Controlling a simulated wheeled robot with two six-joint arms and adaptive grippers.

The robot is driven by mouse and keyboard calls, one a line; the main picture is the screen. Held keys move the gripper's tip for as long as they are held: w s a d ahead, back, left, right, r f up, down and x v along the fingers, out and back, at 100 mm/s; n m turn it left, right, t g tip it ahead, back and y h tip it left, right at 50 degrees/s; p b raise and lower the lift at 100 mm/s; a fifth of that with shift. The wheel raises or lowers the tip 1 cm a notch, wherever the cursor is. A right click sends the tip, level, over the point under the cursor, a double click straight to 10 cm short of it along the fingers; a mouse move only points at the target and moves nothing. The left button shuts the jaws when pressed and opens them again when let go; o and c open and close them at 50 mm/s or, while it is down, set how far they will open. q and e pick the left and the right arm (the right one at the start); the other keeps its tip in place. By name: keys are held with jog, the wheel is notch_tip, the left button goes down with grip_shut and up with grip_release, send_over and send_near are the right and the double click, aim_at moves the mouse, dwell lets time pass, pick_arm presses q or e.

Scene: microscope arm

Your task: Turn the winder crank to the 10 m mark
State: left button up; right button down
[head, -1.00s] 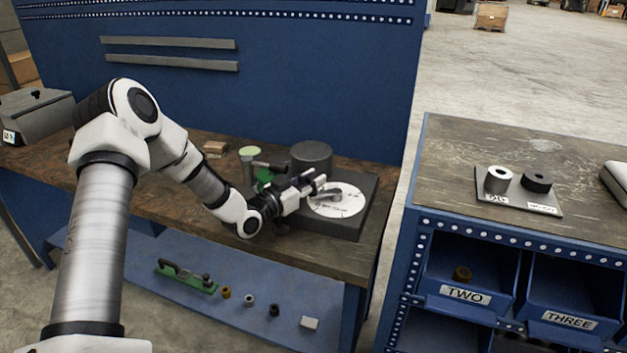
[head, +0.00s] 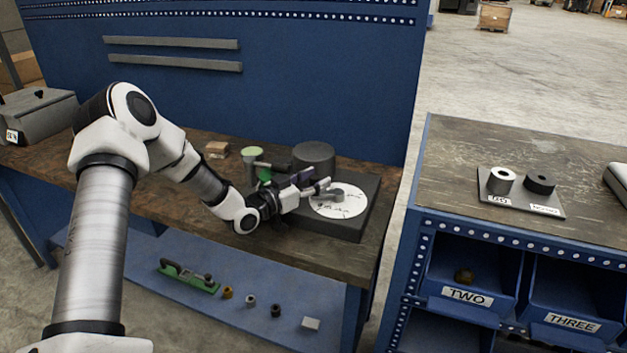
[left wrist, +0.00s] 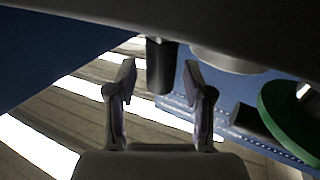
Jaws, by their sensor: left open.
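The winder is a dark grey base box (head: 357,215) on the wooden bench, with a white marked dial disc (head: 349,207) on top and a grey crank (head: 330,195) over the dial. The dial marks are too small to read. My left gripper (head: 313,185) is at the dial's left side, close to the crank. In the left wrist view its two fingers (left wrist: 160,95) are apart. A dark cylindrical knob (left wrist: 161,66) shows between and beyond the fingertips; contact with it cannot be told. My right gripper is not in view.
A dark grey cylinder (head: 314,158) stands behind the winder. A pale green-topped piece (head: 252,153) stands left of it, with a green part beside my gripper. A lower shelf (head: 240,308) holds small parts. A second bench (head: 450,180) stands to the right.

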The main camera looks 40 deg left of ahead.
pick_arm(q)
jog(key=v, duration=0.6)
jog(key=shift+s+a, duration=0.25)
jog(key=shift+s, duration=0.1)
jog(key=shift+s+d, duration=0.1)
jog(key=shift+s, duration=0.25)
